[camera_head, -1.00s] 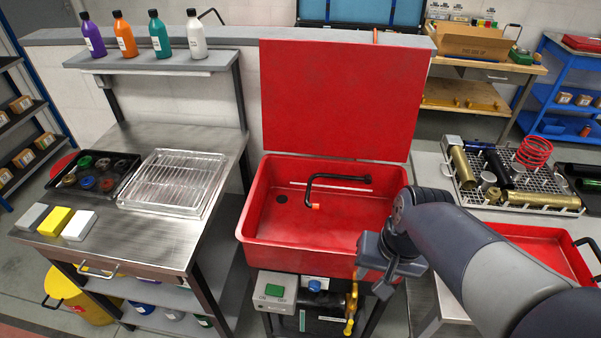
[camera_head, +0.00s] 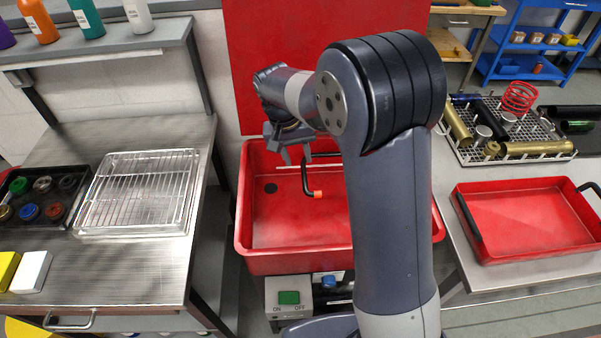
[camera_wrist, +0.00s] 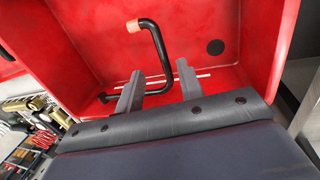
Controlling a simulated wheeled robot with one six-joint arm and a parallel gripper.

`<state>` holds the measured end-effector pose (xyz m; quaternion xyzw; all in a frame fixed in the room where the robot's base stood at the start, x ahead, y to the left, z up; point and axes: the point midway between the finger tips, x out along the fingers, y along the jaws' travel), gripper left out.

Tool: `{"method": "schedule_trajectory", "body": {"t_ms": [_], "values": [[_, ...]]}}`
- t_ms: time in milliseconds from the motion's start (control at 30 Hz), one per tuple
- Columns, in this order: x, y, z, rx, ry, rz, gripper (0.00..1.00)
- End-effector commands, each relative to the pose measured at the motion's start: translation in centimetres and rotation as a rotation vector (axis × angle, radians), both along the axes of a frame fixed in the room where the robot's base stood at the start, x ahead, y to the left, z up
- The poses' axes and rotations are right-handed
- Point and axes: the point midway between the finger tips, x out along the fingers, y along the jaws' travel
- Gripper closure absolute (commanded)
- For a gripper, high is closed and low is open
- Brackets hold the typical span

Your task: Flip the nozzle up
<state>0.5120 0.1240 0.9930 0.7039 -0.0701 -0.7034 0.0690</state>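The nozzle is a black bent pipe (camera_head: 306,178) with an orange tip (camera_head: 318,194), inside the red wash basin (camera_head: 245,215). Its tip hangs low over the basin floor in the head view. In the wrist view the black pipe (camera_wrist: 158,45) rises between and beyond the fingers, with its orange tip (camera_wrist: 133,26) at the top. My gripper (camera_head: 295,155) is over the back of the basin, above the pipe's bend. In the wrist view my gripper (camera_wrist: 158,82) has its two fingers apart, with nothing held between them. Part of the pipe's base is hidden by my arm.
The raised red lid (camera_head: 270,60) stands behind the basin. A steel table with a wire rack (camera_head: 140,190) is at left. A red tray (camera_head: 530,215) and a parts basket (camera_head: 510,135) are at right. A green ON/OFF switch (camera_head: 289,297) is below the basin.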

Motion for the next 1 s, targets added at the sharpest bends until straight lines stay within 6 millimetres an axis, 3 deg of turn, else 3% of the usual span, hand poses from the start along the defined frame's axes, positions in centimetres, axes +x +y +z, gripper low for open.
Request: {"method": "schedule_trajectory", "body": {"t_ms": [200,433,833,1000], "values": [[-0.1,-0.9,-4.3,-0.002,0.006,-0.001,0.64],[-0.1,-1.5,-7.3,-0.001,0.003,-0.001,0.64],[0.0,-1.7,-8.2,0.001,0.0,0.0,0.64],[0.0,-1.7,-8.2,0.001,0.0,0.0,0.77]]}}
